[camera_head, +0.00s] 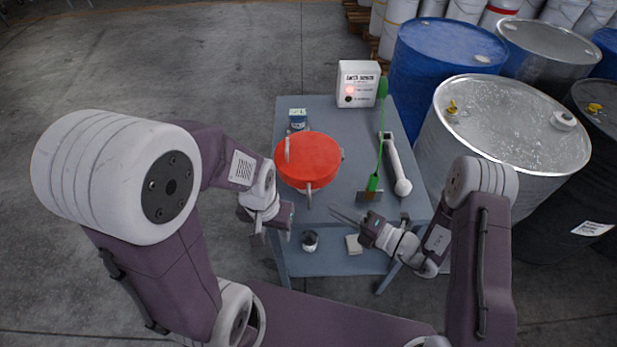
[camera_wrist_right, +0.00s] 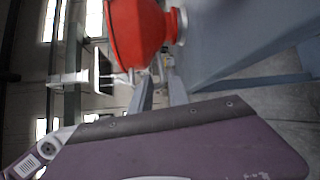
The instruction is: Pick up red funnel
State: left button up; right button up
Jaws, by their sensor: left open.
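The red funnel (camera_head: 308,158) is at the left side of the blue-grey table, its wide round top facing up. Pale tabs or handles stick out at its rim. It also shows large in the right wrist view (camera_wrist_right: 138,32), seen from the side. My left gripper (camera_head: 274,238) is open and empty, at the table's left edge, below and left of the funnel in the head view, not touching it. My right gripper (camera_head: 345,214) is over the table's near edge, right of and below the funnel, apart from it. Its finger gap is too small to judge.
On the table (camera_head: 345,125) are a white box with a red light (camera_head: 358,84), a small jar (camera_head: 297,119), a green-handled brush (camera_head: 381,130) and a white bar-like tool (camera_head: 393,165). Drums (camera_head: 505,125) crowd the right side. A lower shelf (camera_head: 325,261) holds small items. Floor at left is free.

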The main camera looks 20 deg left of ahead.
aim_at(308, 199)
jog(key=x, duration=0.4)
jog(key=shift+s+a+r, duration=0.1)
jog(key=shift+s+r, duration=0.05)
jog(key=shift+s, duration=0.2)
jog(key=shift+w+a, duration=0.15)
jog(key=shift+w, duration=0.05)
jog(key=x, duration=0.5)
jog(key=shift+s+a+f, duration=0.15)
jog(key=shift+s+f, duration=0.1)
grip_shut()
dwell(0.5)
